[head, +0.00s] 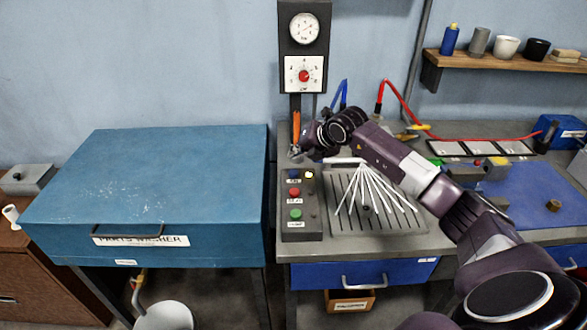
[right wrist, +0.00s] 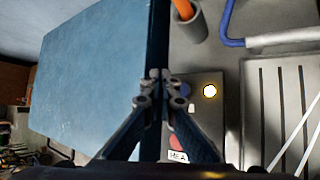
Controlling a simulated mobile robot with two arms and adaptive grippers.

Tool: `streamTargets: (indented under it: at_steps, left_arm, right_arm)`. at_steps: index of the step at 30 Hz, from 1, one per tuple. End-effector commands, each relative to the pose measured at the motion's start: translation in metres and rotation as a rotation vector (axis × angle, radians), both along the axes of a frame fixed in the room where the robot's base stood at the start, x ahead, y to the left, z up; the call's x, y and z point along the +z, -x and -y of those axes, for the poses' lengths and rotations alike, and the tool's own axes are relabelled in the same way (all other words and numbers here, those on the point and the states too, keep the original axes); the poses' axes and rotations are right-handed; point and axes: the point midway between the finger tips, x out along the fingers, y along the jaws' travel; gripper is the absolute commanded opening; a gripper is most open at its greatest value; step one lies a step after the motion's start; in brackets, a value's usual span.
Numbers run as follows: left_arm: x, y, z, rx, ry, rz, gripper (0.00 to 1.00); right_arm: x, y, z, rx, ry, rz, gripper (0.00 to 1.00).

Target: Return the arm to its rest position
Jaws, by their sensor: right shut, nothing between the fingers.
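My right arm reaches in from the lower right of the head view across the grey bench (head: 440,222). Its gripper (head: 297,152) is above the back of the control box (head: 302,228), close to the orange-handled tool. In the right wrist view the gripper (right wrist: 160,76) has its fingertips together with nothing between them. The control box carries a blue, a red and a green button, and a lit light (head: 309,174) beside the blue one. The box also shows below the fingers in the right wrist view (right wrist: 205,112). My left gripper does not show.
A blue parts washer (head: 160,180) with a shut lid stands at left. An orange handle (head: 296,125) stands upright behind the box. White rods (head: 372,190) fan over a ribbed drain board. A blue mat (head: 530,190) lies at right; a wall shelf (head: 500,60) holds cups.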

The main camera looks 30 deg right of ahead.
Motion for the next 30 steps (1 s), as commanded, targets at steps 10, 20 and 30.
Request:
streamTargets:
  at_steps: [10, 20, 30]
  left_arm:
    - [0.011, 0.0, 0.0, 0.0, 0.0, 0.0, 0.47]
    - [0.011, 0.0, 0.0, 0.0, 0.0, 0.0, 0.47]
    - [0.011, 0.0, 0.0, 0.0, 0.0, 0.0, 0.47]
  right_arm:
    - [0.022, 0.0, 0.0, 0.0, 0.0, 0.001, 0.0]
    - [0.022, 0.0, 0.0, 0.0, 0.0, 0.001, 0.0]
    - [0.025, -0.003, -0.116, 0.183, -0.243, 0.153, 0.0]
